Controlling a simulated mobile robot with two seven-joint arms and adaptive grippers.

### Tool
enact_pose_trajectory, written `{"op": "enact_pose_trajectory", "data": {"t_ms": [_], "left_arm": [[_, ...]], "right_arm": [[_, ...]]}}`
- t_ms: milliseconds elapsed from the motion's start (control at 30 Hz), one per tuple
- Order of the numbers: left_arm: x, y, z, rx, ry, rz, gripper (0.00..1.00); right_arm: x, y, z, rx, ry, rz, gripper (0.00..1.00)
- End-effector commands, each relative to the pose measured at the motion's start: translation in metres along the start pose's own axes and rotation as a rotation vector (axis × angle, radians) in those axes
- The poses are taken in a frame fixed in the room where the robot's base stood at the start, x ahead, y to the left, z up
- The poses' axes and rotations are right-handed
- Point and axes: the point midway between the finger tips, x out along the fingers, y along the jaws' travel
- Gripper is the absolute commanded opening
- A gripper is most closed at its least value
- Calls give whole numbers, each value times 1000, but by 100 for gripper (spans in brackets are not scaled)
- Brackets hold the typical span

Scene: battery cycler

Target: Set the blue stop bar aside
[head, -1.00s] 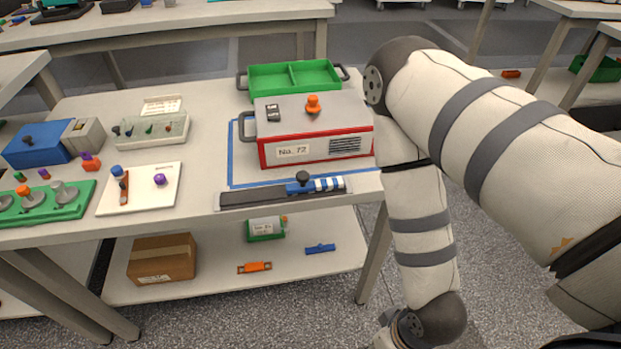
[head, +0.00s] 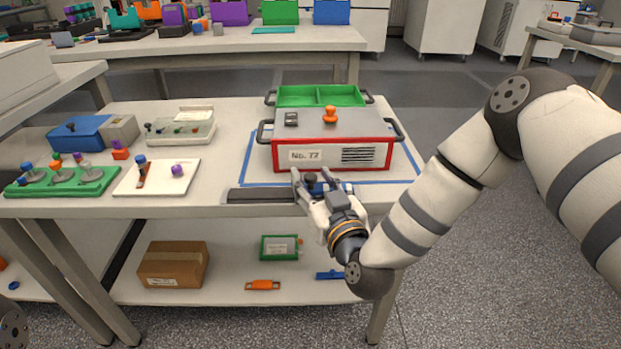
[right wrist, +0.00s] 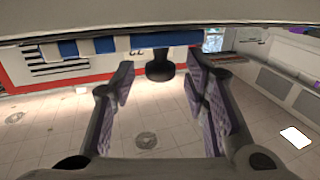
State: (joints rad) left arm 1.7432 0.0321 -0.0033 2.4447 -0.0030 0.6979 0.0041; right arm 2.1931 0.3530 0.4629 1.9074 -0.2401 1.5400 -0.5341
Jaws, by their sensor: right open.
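The blue stop bar (head: 347,187) lies at the table's front edge, in line with a dark rail (head: 260,195), in front of the red and grey box No. 72 (head: 330,150). It has blue and white stripes and a black knob. My right gripper (head: 312,179) is at the bar and hides much of it. In the right wrist view the bar (right wrist: 165,40) runs across the top, and its black knob (right wrist: 160,68) sits between the two open fingers, with gaps on both sides. My left gripper is not in view.
A blue tape outline (head: 262,160) surrounds the box, with a green tray (head: 320,96) behind it. A white board (head: 157,178) and a green holder (head: 62,182) stand to the left. The lower shelf (head: 225,285) holds a cardboard box and small parts.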

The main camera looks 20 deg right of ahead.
Motion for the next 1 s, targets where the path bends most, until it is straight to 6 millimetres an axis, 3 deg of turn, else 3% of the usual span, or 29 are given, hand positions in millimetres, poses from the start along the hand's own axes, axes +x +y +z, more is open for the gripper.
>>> {"op": "enact_pose_trajectory", "data": {"t_ms": [133,400,600,833,1000], "left_arm": [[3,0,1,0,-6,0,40],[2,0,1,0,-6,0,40],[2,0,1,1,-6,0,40],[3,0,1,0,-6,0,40],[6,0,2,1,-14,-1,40]], "right_arm": [[15,0,1,0,-1,0,41],[17,0,0,0,-2,-2,41],[17,0,1,0,-2,-2,0],[18,-5,1,-1,-2,-3,0],[30,-42,2,-2,-1,-8,0]]}}
